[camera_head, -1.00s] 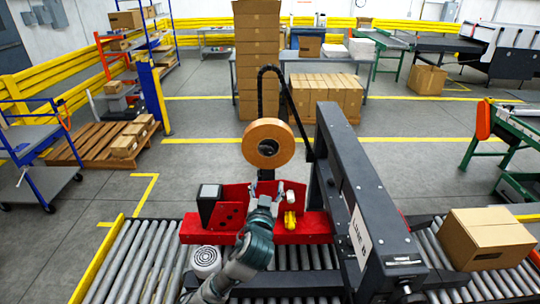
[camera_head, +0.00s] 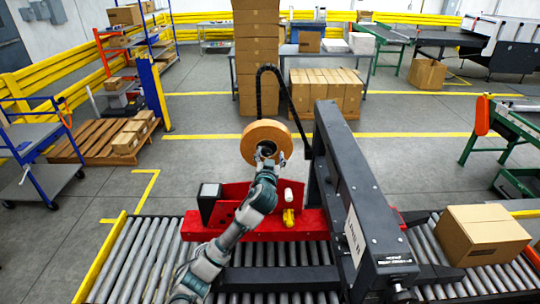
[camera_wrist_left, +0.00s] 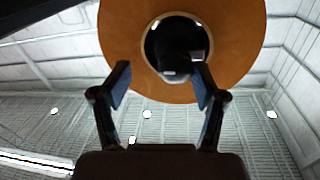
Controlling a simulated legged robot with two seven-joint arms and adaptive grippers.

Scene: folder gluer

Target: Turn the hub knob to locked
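A large orange-brown tape roll (camera_head: 262,128) stands upright on the red machine unit. It also fills the top of the left wrist view (camera_wrist_left: 120,35). The dark hub knob (camera_wrist_left: 178,50) shows in the roll's centre hole in the wrist view; its marking cannot be read. In the head view my left gripper (camera_head: 266,152) is at the roll's centre and hides most of the hub. In the wrist view the left gripper (camera_wrist_left: 160,76) is open, its two fingers apart just below the knob, with nothing between the tips. My right gripper is not in view.
The red unit (camera_head: 262,226) sits over a roller conveyor (camera_head: 140,265). A dark machine beam (camera_head: 350,190) stands close on the right of the roll, with a black curved bar (camera_head: 262,85) behind. A cardboard box (camera_head: 482,235) is at far right.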

